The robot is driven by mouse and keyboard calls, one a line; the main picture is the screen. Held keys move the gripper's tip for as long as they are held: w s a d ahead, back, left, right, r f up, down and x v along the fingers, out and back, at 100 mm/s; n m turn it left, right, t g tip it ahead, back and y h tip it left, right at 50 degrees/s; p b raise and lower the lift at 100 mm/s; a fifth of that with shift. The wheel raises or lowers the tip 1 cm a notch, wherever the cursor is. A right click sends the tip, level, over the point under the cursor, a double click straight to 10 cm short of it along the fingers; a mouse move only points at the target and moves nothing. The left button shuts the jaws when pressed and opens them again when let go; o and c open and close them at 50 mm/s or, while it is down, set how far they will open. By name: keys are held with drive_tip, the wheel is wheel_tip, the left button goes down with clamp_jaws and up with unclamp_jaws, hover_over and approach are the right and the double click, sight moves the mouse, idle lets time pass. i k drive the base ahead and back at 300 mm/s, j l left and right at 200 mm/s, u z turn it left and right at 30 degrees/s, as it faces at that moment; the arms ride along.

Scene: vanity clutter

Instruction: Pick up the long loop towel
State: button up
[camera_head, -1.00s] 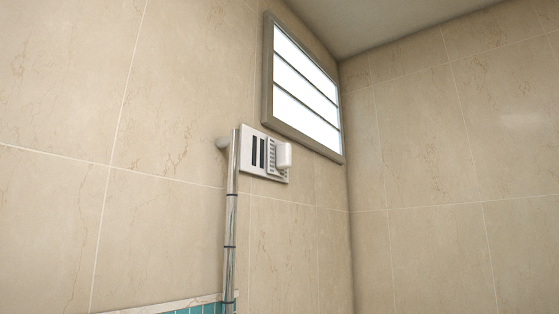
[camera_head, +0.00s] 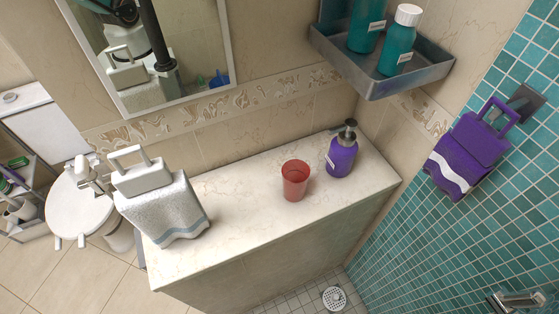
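Two towels with loops at the top are in the head view. A pale grey-white towel (camera_head: 165,208) with a blue-grey stripe and a stiff-looking grey loop stands or drapes at the left end of the counter. A purple towel (camera_head: 466,155) with a white stripe and a purple loop hangs from a grey wall mount at the right. I cannot tell from the picture which one is the long loop towel. Neither towel is held by anything of mine in view. My gripper does not show directly.
The pale counter (camera_head: 245,229) holds a red cup (camera_head: 295,181) and a purple pump bottle (camera_head: 341,155). A metal shelf (camera_head: 375,75) with teal bottles is above it. A mirror (camera_head: 185,60) is behind. A white toilet (camera_head: 78,205) and a rack (camera_head: 32,192) are left. A tap (camera_head: 520,300) is lower right.

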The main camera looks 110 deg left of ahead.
sight(163, 205)
drive_tip(key=u, duration=1)
drive_tip(key=k+u, duration=0.1)
drive_tip(key=u, duration=0.9)
drive_tip(key=j+u, duration=0.1)
drive_tip(key=u, duration=0.4)
drive_tip(key=j+u, duration=0.1)
drive_tip(key=u, duration=0.4)
drive_tip(key=k+u, duration=0.1)
drive_tip(key=u, duration=0.4)
drive_tip(key=j+u, duration=0.1)
drive_tip(key=u, duration=0.4)
drive_tip(key=z, duration=0.3)
drive_tip(key=j+z, duration=0.9)
drive_tip(key=k+j+z, duration=0.2)
drive_tip(key=z, duration=0.25)
drive_tip(key=k+j, duration=0.25)
drive_tip(key=j, duration=0.2)
drive_tip(key=k+j, duration=0.25)
drive_tip(key=j, duration=0.2)
drive_tip(key=k+j, duration=0.3)
drive_tip(key=j, duration=0.15)
drive_tip(key=j+z, duration=0.1)
drive_tip(key=z, duration=0.15)
drive_tip(key=i, duration=0.05)
